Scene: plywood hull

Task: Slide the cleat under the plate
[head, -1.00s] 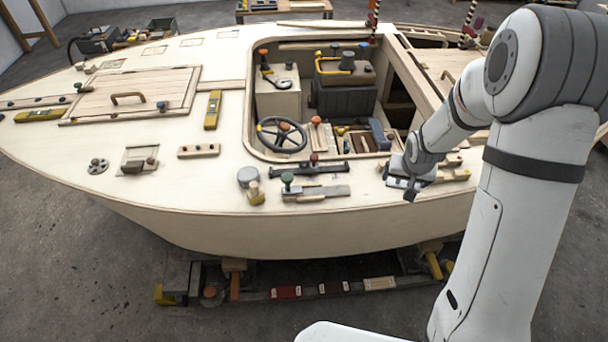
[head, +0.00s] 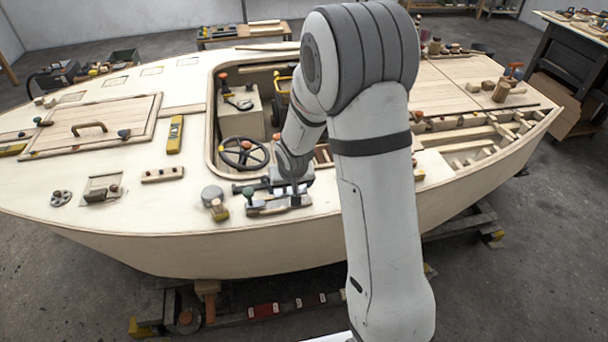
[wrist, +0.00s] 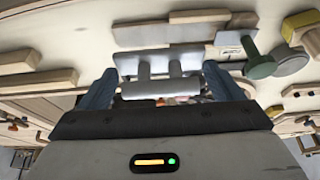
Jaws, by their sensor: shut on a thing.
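My gripper (wrist: 160,74) is shut on a silver cleat (wrist: 157,89) with a bar and two short posts, one finger at each end. In the head view my gripper (head: 291,182) is low over the near side deck, mostly behind my arm, and I cannot make out the cleat there. In the wrist view the green knob (wrist: 259,66) is right of the cleat. I cannot tell whether the cleat touches the deck or plate.
The steering wheel (head: 243,153) and open cockpit lie behind.

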